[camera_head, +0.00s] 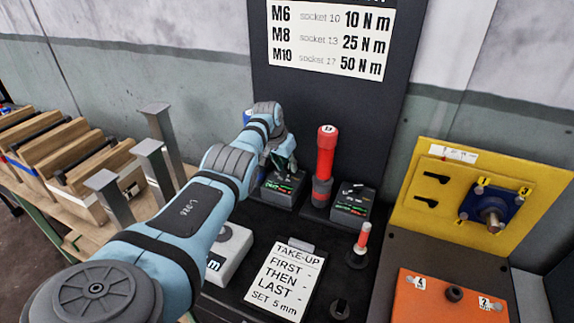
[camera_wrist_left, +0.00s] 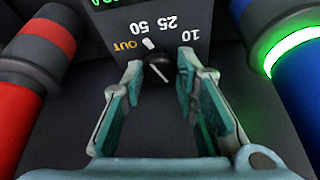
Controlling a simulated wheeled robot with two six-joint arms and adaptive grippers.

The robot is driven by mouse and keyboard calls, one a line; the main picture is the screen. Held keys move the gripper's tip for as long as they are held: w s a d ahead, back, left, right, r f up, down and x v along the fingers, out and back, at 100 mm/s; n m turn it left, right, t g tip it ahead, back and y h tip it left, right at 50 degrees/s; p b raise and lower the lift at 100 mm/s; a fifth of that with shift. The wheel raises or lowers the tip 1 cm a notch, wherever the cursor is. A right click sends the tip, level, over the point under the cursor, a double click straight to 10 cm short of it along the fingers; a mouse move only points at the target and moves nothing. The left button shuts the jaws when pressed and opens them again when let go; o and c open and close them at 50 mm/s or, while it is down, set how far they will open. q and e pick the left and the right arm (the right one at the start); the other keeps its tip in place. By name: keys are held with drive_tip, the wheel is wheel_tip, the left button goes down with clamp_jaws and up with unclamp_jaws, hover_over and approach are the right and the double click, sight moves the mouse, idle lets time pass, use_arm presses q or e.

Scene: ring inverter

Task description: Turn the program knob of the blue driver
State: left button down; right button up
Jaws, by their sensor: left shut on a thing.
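The program knob (camera_wrist_left: 157,70) is a small black dial with a white line, on a dark control box (camera_wrist_left: 120,22) marked OUT, 50, 25 and 10. My left gripper (camera_wrist_left: 159,82) has its fingers on either side of the knob and is shut on it. The blue driver (camera_wrist_left: 300,75), with a glowing green ring, stands to the right in the left wrist view. In the head view my left arm and gripper (camera_head: 284,166) hide most of the driver and part of its box (camera_head: 286,190). My right gripper is in neither view.
A red driver (camera_head: 325,160) stands close by, also at left in the wrist view (camera_wrist_left: 35,60). A take-up card (camera_head: 285,280) lies in front.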

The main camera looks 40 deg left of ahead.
use_arm(q)
drive_tip(key=c, duration=1.2)
unclamp_jaws()
drive_tip(key=shift+c, duration=0.2)
drive_tip(key=shift+s+r, duration=0.15)
drive_tip(key=shift+r, duration=0.4)
drive_tip(key=v, duration=1)
drive_tip(key=shift+s+r, duration=0.2)
drive_tip(key=shift+r, duration=0.15)
